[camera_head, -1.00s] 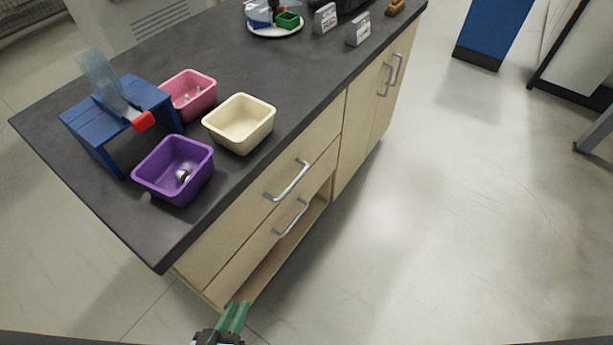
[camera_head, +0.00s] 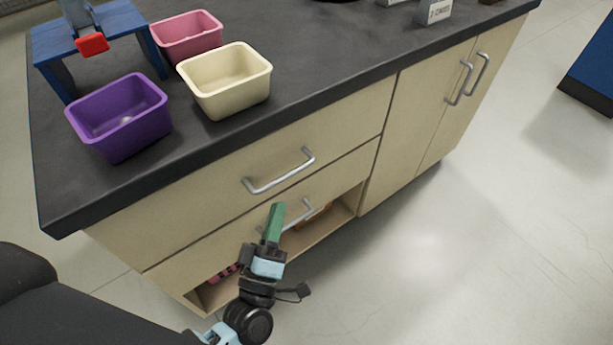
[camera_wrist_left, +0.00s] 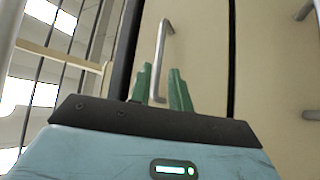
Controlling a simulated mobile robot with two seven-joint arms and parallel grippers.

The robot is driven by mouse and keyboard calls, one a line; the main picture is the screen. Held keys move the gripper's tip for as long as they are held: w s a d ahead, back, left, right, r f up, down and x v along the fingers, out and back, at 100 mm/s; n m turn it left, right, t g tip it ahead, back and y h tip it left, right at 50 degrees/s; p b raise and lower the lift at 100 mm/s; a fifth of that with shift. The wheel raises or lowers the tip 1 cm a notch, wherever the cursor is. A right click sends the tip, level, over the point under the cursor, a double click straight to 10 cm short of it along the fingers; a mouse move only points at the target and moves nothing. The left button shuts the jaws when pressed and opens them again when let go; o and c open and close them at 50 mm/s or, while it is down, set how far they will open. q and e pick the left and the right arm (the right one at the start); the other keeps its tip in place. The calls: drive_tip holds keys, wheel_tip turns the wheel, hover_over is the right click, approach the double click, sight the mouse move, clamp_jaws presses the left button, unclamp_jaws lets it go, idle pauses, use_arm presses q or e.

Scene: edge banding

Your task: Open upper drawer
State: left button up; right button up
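The upper drawer (camera_head: 215,180) is a pale wood front under the dark countertop, and it is shut. Its silver bar handle (camera_head: 280,176) also shows in the left wrist view (camera_wrist_left: 162,55). The lower drawer (camera_head: 190,245) is also shut, and my left gripper partly hides its handle (camera_head: 300,217). My left gripper (camera_head: 278,207) has green fingers pointing up, just below the upper handle in the head view. In the left wrist view the fingers (camera_wrist_left: 161,88) are apart, with the handle's near end showing between them. I cannot tell whether they touch it. My right gripper is not in view.
Purple (camera_head: 120,135), cream (camera_head: 228,98) and pink (camera_head: 187,42) bins stand on the countertop (camera_head: 330,80), beside a blue stand (camera_head: 150,45). An open shelf (camera_head: 345,205) lies under the drawers. Cupboard doors (camera_head: 430,120) are to the right.

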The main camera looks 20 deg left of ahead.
sight(287, 173)
use_arm(q)
drive_tip(key=shift+n+y, duration=0.4)
drive_tip(key=x, duration=0.8)
drive_tip(key=shift+w+d+r, duration=0.1)
drive_tip(key=shift+w, duration=0.2)
clamp_jaws()
